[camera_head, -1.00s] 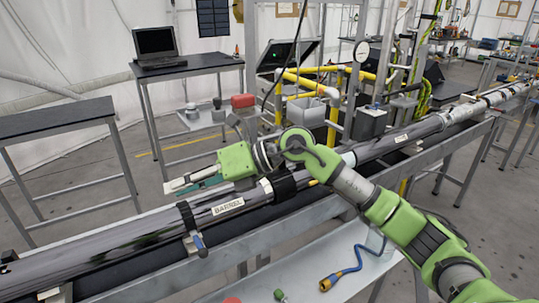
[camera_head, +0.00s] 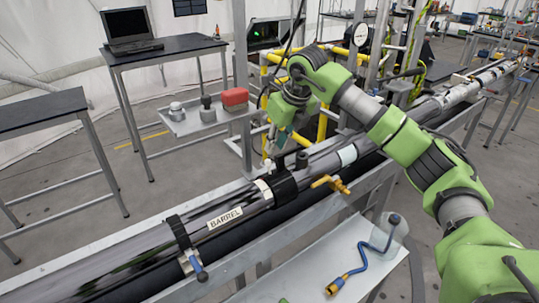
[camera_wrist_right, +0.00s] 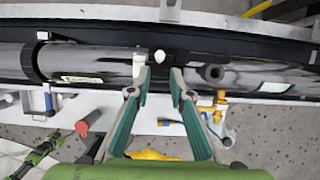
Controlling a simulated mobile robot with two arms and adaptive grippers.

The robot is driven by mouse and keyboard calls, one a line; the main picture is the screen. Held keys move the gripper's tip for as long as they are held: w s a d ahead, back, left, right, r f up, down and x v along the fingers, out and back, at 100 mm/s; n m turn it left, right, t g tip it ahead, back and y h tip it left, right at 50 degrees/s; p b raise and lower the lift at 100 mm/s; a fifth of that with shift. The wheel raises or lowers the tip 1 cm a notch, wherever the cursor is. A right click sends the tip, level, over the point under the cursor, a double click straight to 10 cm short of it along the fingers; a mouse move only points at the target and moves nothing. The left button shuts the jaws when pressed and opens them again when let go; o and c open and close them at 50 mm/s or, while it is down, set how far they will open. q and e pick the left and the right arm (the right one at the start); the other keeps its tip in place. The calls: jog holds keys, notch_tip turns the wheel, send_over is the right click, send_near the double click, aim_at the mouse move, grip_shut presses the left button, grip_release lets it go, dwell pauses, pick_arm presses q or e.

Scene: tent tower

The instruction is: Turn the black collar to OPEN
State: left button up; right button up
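The long dark tube (camera_head: 160,236) runs diagonally across the head view with a white BARREL label (camera_head: 226,217). The black collar (camera_head: 284,185) sits around it right of the label, with a white ring (camera_head: 263,190) beside it. My right gripper (camera_head: 272,150) points down above the collar. In the right wrist view its teal fingers (camera_wrist_right: 160,72) are apart, with nothing held. Their tips are over the collar area, near a small pale knob (camera_wrist_right: 160,56). The fingers partly hide the collar, and I cannot read an OPEN mark. I cannot identify my left gripper in these views.
A clamp with a blue handle (camera_head: 197,269) stands left of the label. Right of the collar are a dark stub (camera_head: 302,160) and a yellow valve (camera_head: 330,183). A blue hose (camera_head: 362,258) lies on the front tray. A red box (camera_head: 235,97) stands on a shelf behind.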

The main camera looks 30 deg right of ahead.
aim_at(269, 161)
jog(key=p+x, duration=0.1)
jog(key=x, duration=0.5)
jog(key=shift+w, duration=0.15)
jog(key=shift+w+f+p, duration=0.1)
jog(key=shift+f+p, duration=0.2)
jog(key=shift+f, duration=0.05)
jog(key=shift+w+f, duration=0.15)
jog(key=shift+f, duration=0.2)
pick_arm(q)
jog(key=shift+w+d+r, duration=0.1)
jog(key=shift+w+r, duration=1)
jog(key=shift+w, duration=0.25)
pick_arm(e)
grip_shut()
